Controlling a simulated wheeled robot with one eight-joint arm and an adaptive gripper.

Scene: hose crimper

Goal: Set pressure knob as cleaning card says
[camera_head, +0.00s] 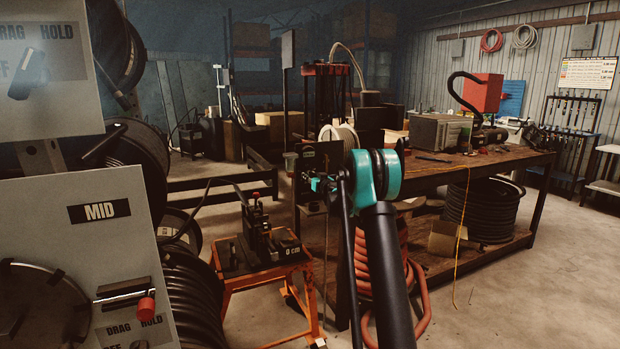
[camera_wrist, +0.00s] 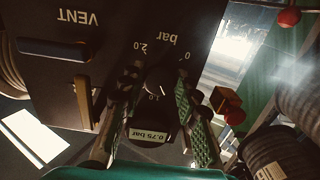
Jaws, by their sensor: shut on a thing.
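The pressure knob (camera_wrist: 156,88) is a dark round knob on a dark panel in the wrist view. The markings around it read 0, 1.0 and 2.0, with "bar" beside them. A small pale label or readout (camera_wrist: 147,136) at the knob shows "0.75 bar". My gripper (camera_wrist: 158,92) has one green-padded finger on each side of the knob and is shut on it. The fingers hide parts of its sides. In the head view my gripper (camera_head: 318,183) is small and partly hidden by my arm. I cannot identify a cleaning card.
A "VENT" lever (camera_wrist: 55,48) and a brown handle (camera_wrist: 84,103) sit beside the knob. A blank-looking white sheet (camera_wrist: 32,137) lies at the left. An orange cart (camera_head: 262,285) stands left of my arm, a workbench (camera_head: 480,168) right. A wall chart (camera_head: 587,72) is unreadable.

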